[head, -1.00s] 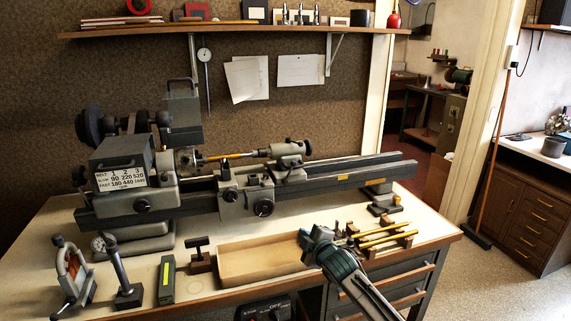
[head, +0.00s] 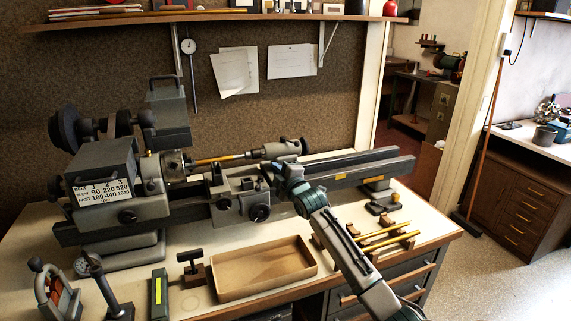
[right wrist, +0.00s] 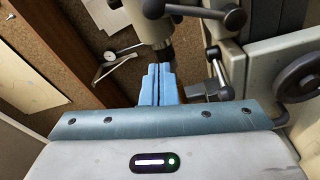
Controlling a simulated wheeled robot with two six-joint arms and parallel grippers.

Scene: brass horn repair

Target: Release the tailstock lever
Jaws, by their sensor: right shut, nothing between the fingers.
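The grey tailstock (head: 284,149) sits on the lathe bed in the head view, its lower part hidden behind my right gripper (head: 283,172). That gripper is at the front of the tailstock, right of the carriage. In the right wrist view its blue fingers (right wrist: 160,82) are shut together with nothing between them. A dark handle with a round knob (right wrist: 235,19) and a shorter dark handle (right wrist: 222,88) show beyond and right of the fingertips. I cannot tell for sure which is the tailstock lever, or whether the fingers touch anything. My left gripper is out of view.
The carriage (head: 238,190) with its handwheel (head: 260,213) is close on the left of my right gripper. A shallow wooden tray (head: 262,270) lies in front. A rack with yellow rods (head: 385,238) is under and beside my right arm.

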